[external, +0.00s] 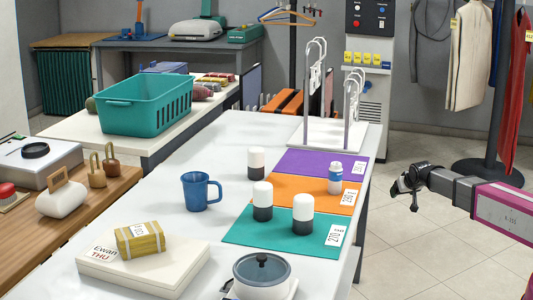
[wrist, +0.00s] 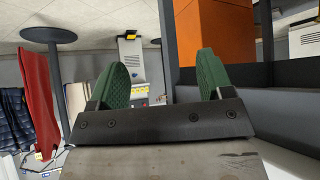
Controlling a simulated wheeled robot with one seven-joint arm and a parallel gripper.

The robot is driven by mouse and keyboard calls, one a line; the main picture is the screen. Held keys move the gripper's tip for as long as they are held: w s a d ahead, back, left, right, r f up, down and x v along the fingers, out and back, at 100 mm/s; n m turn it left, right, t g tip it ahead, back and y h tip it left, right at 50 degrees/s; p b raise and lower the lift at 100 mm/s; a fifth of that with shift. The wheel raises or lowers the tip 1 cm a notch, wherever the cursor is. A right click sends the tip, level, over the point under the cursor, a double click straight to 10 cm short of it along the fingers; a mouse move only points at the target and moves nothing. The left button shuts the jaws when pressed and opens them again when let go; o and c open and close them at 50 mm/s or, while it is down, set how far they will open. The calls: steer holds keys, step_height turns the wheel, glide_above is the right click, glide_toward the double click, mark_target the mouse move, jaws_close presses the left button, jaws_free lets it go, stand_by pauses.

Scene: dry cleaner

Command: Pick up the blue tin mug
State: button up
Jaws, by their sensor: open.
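The blue tin mug (external: 196,191) stands upright on the white table, left of the coloured mats, with its handle to the right. It does not show in the wrist view. My gripper (external: 402,190) is off the table's right side, over the tiled floor, well apart from the mug. In the wrist view my gripper (wrist: 162,80) shows two green finger pads spread apart with nothing between them.
A pot (external: 262,275) and a yellow bundle (external: 140,239) on a white box are nearer. A rack (external: 313,95) stands behind.

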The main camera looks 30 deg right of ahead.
steer(key=w+d+r+m, duration=0.1)
steer(key=w+d+r, duration=0.2)
steer(key=w+r, duration=0.1)
steer(key=w+a+r+m+y, duration=0.2)
steer(key=a+r+m, duration=0.25)
steer(key=r, duration=0.35)
steer(key=w+a+r+m+y, duration=0.25)
steer(key=a+r+m, duration=0.2)
steer(key=r, duration=0.35)
steer(key=s+a+r+g+y, duration=0.2)
steer(key=a, duration=0.8)
steer(key=s+a+r+n+g+y, duration=0.1)
steer(key=a+r+y, duration=0.1)
steer(key=a, duration=0.7)
steer(key=s+a+r+g+y, duration=0.1)
steer(key=s+a+g+y, duration=0.1)
steer(key=a, duration=0.8)
steer(key=n+g+y, duration=0.2)
steer(key=g+y, duration=0.1)
steer(key=y, duration=0.3)
glide_toward(202, 193)
steer(key=shift+m, duration=0.3)
steer(key=shift+s+a, duration=0.15)
steer(key=shift+a, duration=1.9)
steer(key=shift+s+a, duration=0.1)
steer(key=shift+a, duration=1.9)
jaws_close()
